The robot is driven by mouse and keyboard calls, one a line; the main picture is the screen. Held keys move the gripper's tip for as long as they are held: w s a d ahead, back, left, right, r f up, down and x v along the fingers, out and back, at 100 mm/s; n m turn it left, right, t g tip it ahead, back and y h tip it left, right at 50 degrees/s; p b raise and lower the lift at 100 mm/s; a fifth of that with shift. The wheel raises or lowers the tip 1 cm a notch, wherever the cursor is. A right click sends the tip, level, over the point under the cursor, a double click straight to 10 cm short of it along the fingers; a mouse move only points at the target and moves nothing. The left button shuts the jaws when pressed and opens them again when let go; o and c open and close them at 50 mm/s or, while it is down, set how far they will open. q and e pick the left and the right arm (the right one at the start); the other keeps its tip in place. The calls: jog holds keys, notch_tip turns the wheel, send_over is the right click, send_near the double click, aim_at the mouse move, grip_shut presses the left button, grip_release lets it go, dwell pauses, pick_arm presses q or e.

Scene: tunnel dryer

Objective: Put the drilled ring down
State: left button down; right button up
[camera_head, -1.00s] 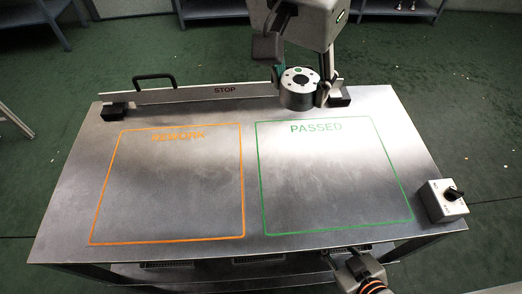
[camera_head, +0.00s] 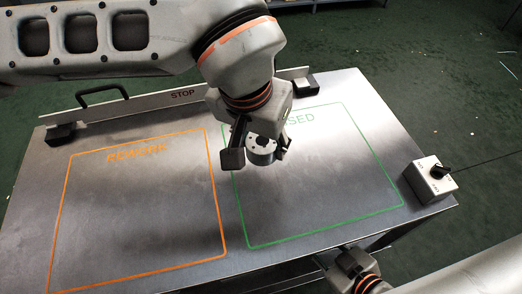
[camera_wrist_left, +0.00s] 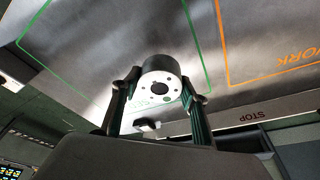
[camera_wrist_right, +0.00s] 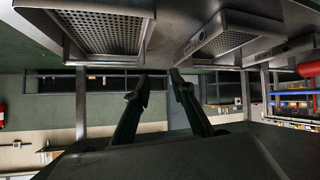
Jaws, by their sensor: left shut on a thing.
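The drilled ring (camera_head: 262,150) is a grey cylinder with a pale, holed end face, which shows clearly in the left wrist view (camera_wrist_left: 160,88). My left gripper (camera_head: 258,155) is shut on it, one finger on each side (camera_wrist_left: 160,92). In the head view the ring appears over the upper left part of the green PASSED outline (camera_head: 385,168) and hides part of its lettering. I cannot tell its exact height above the table. My right gripper (camera_head: 352,264) is by the table's front edge. In the right wrist view its fingertips (camera_wrist_right: 159,77) are apart with nothing between them.
The orange REWORK outline (camera_head: 219,200) on the metal table (camera_head: 130,190) is empty. A STOP bar (camera_head: 150,100) with a black handle (camera_head: 101,92) runs along the back edge. A switch box (camera_head: 430,182) stands at the right edge. The PASSED area shows no other object.

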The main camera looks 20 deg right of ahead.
aim_at(262, 153)
pick_arm(q)
notch_tip(262, 153, down, 4)
jog(key=shift+r+b, duration=0.2)
jog(key=shift+b, duration=0.15)
jog(key=shift+f, duration=0.1)
pick_arm(e)
jog(key=shift+w+a+r, duration=0.25)
jog(key=shift+a+r, duration=0.15)
jog(key=shift+a, duration=0.3)
pick_arm(q)
jog(key=c, duration=1.3)
grip_release()
jog(key=shift+f, duration=0.1)
jog(key=shift+o, duration=0.7)
pick_arm(e)
jog(key=shift+s+d+f, duration=0.1)
jog(key=shift+s+f, duration=0.05)
